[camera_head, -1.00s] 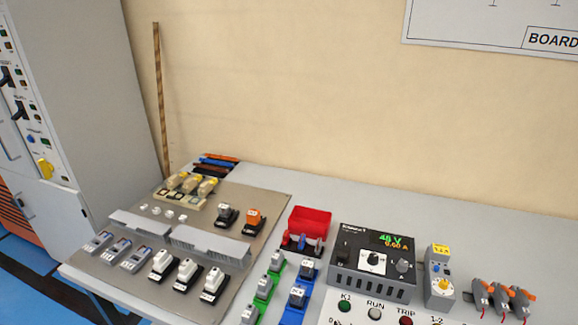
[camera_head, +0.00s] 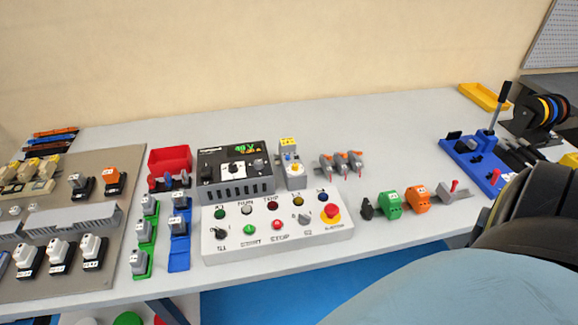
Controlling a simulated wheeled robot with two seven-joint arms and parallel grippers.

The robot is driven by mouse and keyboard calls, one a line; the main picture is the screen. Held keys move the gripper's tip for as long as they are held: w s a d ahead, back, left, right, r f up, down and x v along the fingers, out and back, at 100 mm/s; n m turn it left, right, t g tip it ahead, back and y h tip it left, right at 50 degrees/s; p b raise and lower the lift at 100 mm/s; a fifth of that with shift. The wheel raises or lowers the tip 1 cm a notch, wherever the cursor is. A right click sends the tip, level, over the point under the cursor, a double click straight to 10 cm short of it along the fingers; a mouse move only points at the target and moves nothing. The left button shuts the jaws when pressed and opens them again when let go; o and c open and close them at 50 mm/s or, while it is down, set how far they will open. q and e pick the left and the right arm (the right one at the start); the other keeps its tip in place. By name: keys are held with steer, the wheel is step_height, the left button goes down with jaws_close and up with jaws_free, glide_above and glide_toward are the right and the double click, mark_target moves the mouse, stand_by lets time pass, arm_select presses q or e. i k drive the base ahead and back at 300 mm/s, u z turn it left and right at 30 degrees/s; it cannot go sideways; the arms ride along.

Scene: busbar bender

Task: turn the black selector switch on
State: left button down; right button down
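A black selector switch (camera_head: 221,232) sits at the front left of a white control box (camera_head: 330,239) on the bench. Its knob is small in the picture, and I cannot tell its exact position. A grey selector (camera_head: 304,218) sits toward the right of the same box. Between them are a green button (camera_head: 249,229) and a red button (camera_head: 277,224). A red mushroom button (camera_head: 330,212) is at the box's right end. Neither of my grippers shows in the head view.
A dark power supply (camera_head: 235,172) stands right behind the box. A red bin (camera_head: 170,160) and green and blue rails with modules lie to the left. Several small parts and a blue lever tool (camera_head: 474,160) are to the right. The bench behind is mostly clear.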

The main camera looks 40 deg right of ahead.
mark_target(220, 234)
steer(key=k, duration=0.45)
steer(key=z, duration=0.95)
steer(key=i, duration=0.5)
steer(key=u, duration=1.55)
steer(key=k, duration=0.25)
steer(key=z, duration=1.6)
steer(key=i, duration=0.15)
steer(key=u, duration=1.2)
